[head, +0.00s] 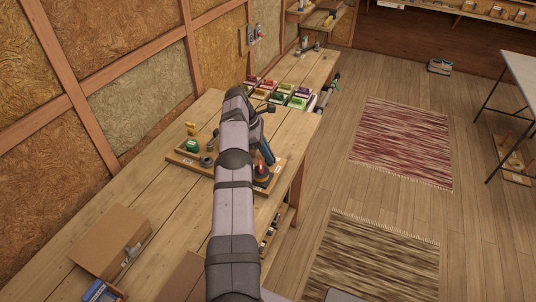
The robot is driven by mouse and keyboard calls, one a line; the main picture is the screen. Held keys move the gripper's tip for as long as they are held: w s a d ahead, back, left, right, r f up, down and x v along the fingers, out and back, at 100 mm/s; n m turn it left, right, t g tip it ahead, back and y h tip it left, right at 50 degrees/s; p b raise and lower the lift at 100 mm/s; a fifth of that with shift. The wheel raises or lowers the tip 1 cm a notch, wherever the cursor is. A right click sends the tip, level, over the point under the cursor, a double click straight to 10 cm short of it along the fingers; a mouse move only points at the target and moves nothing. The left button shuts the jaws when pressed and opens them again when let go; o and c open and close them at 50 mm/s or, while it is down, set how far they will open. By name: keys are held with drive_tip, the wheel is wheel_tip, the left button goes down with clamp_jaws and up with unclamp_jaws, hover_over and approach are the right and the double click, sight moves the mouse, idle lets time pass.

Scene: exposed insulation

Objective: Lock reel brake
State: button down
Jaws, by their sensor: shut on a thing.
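A wooden board (184,158) lies on the long workbench (160,215) by the wall. On it stand a green piece (192,145), a yellow piece (191,129), a grey ring-like part (207,161) and an orange-red piece with a dark top (262,171). A blue part (266,150) shows just right of my arm. My arm reaches across the board and covers its middle. My gripper (258,140) is low over the board, mostly hidden behind my arm. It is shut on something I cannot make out. I cannot tell the reel or its brake apart here.
Several coloured boxes (281,93) sit farther along the bench. A shelf with small items (272,232) is under the bench edge. The bench left of the board is clear.

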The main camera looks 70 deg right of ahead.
drive_tip(key=c, duration=1.8)
unclamp_jaws()
drive_tip(key=shift+r, duration=0.5)
wheel_tip(320, 180, up, 9)
drive_tip(key=p, duration=0.6)
